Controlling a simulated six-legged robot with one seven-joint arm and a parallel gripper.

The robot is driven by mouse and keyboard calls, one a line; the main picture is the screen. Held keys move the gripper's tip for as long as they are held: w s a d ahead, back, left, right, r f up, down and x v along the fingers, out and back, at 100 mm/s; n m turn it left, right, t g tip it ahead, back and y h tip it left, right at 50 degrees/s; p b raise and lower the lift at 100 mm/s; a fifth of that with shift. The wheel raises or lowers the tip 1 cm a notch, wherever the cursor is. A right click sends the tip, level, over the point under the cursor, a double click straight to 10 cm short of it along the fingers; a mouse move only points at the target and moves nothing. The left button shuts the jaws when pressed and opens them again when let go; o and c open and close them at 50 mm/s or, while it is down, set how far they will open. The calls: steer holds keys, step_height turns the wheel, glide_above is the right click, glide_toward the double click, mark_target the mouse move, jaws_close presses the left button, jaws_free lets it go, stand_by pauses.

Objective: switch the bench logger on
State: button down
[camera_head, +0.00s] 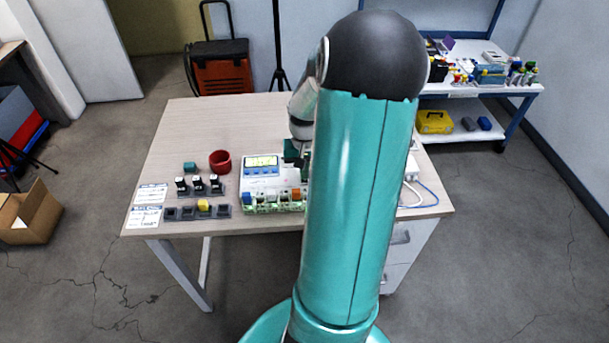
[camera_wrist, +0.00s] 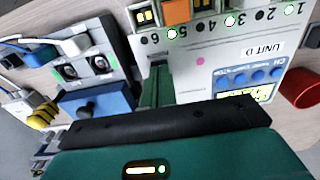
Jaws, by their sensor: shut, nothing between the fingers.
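The bench logger appears to be the white unit (camera_head: 262,183) with a lit yellow-green display, on the table left of my arm. In the wrist view this unit (camera_wrist: 205,65) fills the upper middle, labelled "UNIT D", with a lit display, a row of blue buttons and numbered channels, several with green lights. A power switch cannot be made out. My gripper (camera_head: 298,153) is over the unit's right part in the head view, partly hidden by my arm. In the wrist view its teal fingers (camera_wrist: 159,82) are shut and empty, near the unit's edge; contact cannot be told.
A grey module with two round sockets (camera_wrist: 84,68) and a blue box with a dark knob (camera_wrist: 95,106) are beside the unit. A red ring (camera_head: 220,161) and black-topped pieces (camera_head: 198,183) stand left. Cables (camera_head: 414,194) lie right. The table's back left is clear.

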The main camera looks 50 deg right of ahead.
step_height(320, 180, up, 6)
steer(key=shift+r, duration=0.25)
stand_by(0.5)
steer(key=shift+a, duration=0.1)
stand_by(0.4)
steer(key=w+a+r+n+t+h, duration=0.1)
steer(key=w+a+r+n, duration=0.1)
steer(key=a+r, duration=0.5)
steer(key=w+a+r+n+t+h, duration=0.1)
steer(key=w+a+r+n, duration=0.2)
steer(key=a, duration=0.9)
steer(key=s+a+r+n+t+y, duration=0.1)
steer(key=s+a+r+n, duration=0.1)
steer(key=a, duration=0.6)
steer(key=s+a+r+n+t+y, duration=0.1)
steer(key=s+a+r+n+t, duration=0.1)
steer(key=s+a, duration=0.4)
steer(key=a+r, duration=0.1)
steer(key=a, duration=0.1)
steer(key=shift+a+r+n+t, duration=0.3)
steer(key=shift+a+r+n, duration=0.1)
